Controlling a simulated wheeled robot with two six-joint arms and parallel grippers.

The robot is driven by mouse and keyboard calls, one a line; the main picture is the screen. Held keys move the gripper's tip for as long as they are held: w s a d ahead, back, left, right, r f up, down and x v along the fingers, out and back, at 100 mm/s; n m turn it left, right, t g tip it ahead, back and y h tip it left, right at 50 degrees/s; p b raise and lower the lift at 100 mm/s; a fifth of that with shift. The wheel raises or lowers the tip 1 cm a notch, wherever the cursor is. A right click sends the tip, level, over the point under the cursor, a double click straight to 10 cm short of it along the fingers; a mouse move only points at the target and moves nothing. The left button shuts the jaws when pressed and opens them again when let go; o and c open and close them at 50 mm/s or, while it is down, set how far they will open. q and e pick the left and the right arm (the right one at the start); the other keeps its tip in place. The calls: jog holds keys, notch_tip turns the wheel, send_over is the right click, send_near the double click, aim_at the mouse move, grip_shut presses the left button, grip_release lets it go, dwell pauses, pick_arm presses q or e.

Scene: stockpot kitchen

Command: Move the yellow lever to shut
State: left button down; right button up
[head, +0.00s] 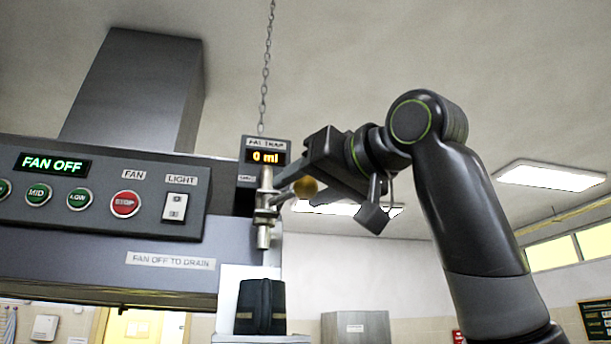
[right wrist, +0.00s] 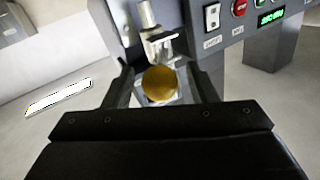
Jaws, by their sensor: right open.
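The yellow lever's round knob (head: 305,187) stands out to the right of the metal drain valve (head: 265,212) under the fat trap display (head: 266,157), which reads 0 ml. My right gripper (head: 288,186) is at the knob, partly in front of the lever. In the right wrist view the knob (right wrist: 160,83) sits between the two open fingers (right wrist: 156,68), with the valve (right wrist: 160,42) beyond it. I cannot tell whether a finger touches the knob. My left gripper is not in view.
The hood panel (head: 110,262) has fan buttons, a light switch (head: 175,207) and a green FAN OFF display (head: 53,164). A label reads FAN OFF TO DRAIN. A dark container (head: 260,307) stands below the valve. A chain (head: 265,80) hangs above the display.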

jog(key=shift+c, duration=0.4)
grip_shut()
